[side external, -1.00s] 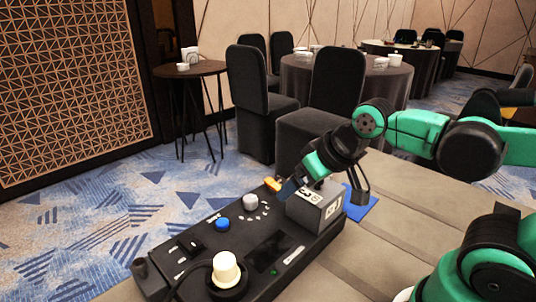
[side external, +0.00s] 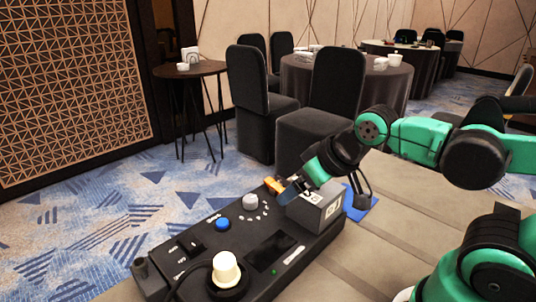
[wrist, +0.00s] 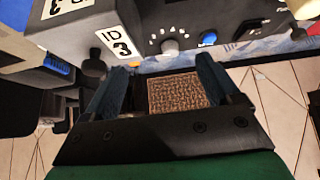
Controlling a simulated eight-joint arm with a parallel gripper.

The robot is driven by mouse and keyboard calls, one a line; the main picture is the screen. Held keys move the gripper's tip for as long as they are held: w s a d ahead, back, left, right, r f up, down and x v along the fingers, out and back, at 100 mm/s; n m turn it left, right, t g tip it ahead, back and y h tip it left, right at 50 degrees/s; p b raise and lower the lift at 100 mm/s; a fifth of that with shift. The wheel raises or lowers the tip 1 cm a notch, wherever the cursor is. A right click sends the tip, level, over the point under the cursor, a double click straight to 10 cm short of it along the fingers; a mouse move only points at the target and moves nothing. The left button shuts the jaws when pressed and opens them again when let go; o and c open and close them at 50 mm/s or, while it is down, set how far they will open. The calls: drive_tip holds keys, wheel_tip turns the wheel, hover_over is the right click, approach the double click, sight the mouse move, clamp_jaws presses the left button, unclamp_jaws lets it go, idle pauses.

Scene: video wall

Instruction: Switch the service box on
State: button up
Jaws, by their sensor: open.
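The service box (side external: 262,238) is a long black console lying on the table. It carries a blue button (side external: 222,224), a grey knob (side external: 250,201) with marks around it, a black rocker switch (side external: 192,244), a dark screen (side external: 270,252) and a cream dome (side external: 226,270). A grey block (side external: 318,212) with an ID label stands at its far end. In the wrist view my gripper (wrist: 160,85) is open, with nothing between its blue fingers. The grey knob (wrist: 170,47) and blue button (wrist: 208,38) show beyond the fingers. An orange piece (side external: 274,185) shows beside the fingertips; its nature is unclear.
A blue pad (side external: 362,208) lies on the table past the grey block. A cable curves beside the cream dome. The table (side external: 400,222) is bare to the right of the console. Round tables and dark chairs (side external: 335,85) stand farther back on the carpet.

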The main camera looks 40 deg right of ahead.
clamp_jaws()
idle(1.6)
